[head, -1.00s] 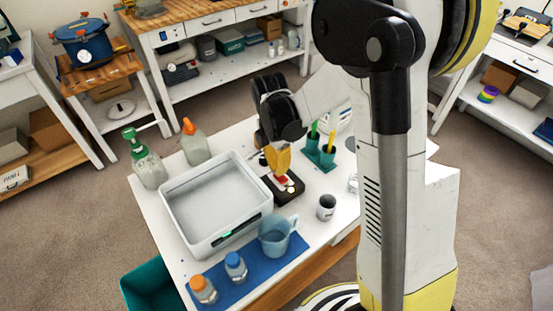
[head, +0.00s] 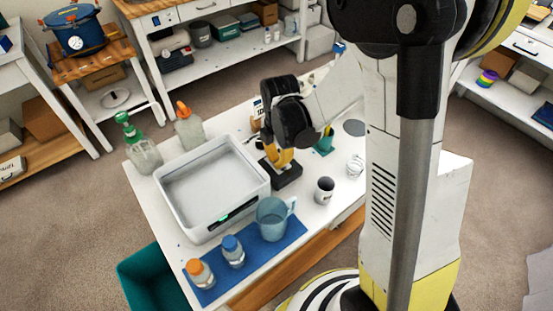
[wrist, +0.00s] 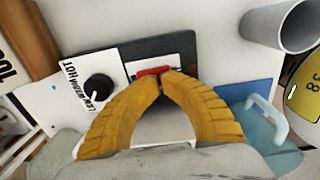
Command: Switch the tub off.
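The tub (head: 185,225) is a white open box on the white table, with a small green light on its dark front strip. Beside it is a black control box (head: 289,178). In the wrist view the box (wrist: 118,47) carries a red switch (wrist: 154,71) on a white plate and, left of it, a black knob (wrist: 99,88) with heat markings. My gripper (head: 272,163) is over the box. In the wrist view its yellow fingertips (wrist: 159,80) meet at the red switch's near edge, partly hiding it. I cannot tell whether they touch it. They hold nothing visible.
A grey cup (head: 324,190) stands right of the mat. Two spray or squeeze bottles stand behind the tub. A green holder (head: 325,145) is just behind my gripper.

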